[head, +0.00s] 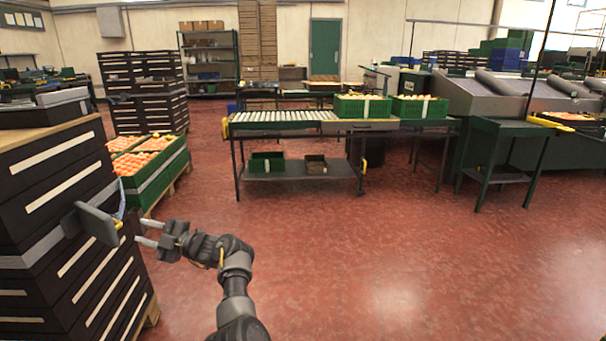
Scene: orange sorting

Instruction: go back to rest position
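My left gripper (140,231) is in the lower left of the head view. Its arm comes up from the bottom edge and bends to the left. The two light fingers are apart with nothing visible between them, so it is open. The fingertips point left at a grey flat device (97,224) on the side of the dark crate stack, with a small gap visible between them. My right gripper is not in view.
Dark stacked crates (60,190) stand close on the left. Green crates of oranges (160,178) sit behind them on a pallet. A roller conveyor table (285,117) with filled green crates (362,106) stands ahead. The red floor (380,250) is clear at centre and right.

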